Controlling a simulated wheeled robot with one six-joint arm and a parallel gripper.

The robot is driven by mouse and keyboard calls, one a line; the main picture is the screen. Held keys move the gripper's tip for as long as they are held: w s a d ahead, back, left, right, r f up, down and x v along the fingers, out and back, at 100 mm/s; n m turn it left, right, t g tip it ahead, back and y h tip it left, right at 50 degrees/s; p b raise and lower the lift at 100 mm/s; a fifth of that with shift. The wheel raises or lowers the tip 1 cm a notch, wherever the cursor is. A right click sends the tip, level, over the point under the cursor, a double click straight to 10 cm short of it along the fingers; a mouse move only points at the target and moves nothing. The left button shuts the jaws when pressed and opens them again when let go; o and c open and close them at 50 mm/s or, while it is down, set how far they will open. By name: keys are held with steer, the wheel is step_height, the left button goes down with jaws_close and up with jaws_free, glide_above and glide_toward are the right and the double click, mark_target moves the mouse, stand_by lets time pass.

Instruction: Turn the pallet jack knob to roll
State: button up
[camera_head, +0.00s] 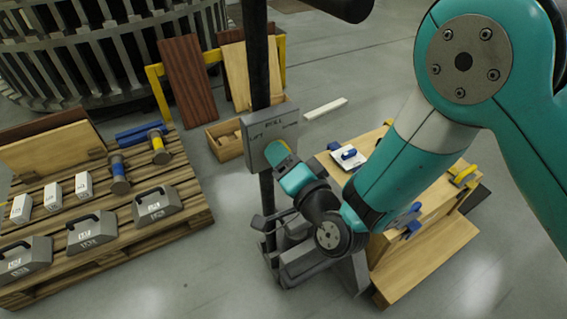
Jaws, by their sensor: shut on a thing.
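A grey box panel (262,122) is fixed on a dark upright post (257,45). Its face is marked ROLL at the top and LIFT at the left; the word at the right is too small to read surely. My gripper (275,151) reaches the lower middle of this face from the lower right. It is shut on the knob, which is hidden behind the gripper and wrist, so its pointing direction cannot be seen. Below the panel, the grey pallet jack base (300,262) stands on the floor.
At left, a wooden pallet (190,206) bears handled weights (91,231), white blocks and rollers. At right, a wooden bench (420,255) holds blue and yellow tools. Behind stand boards (188,80), a yellow rail (158,95) and an open wooden box (222,145).

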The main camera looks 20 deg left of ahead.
steer(key=shift+m, duration=0.3)
steer(key=o, duration=0.9)
steer(key=shift+o, duration=0.2)
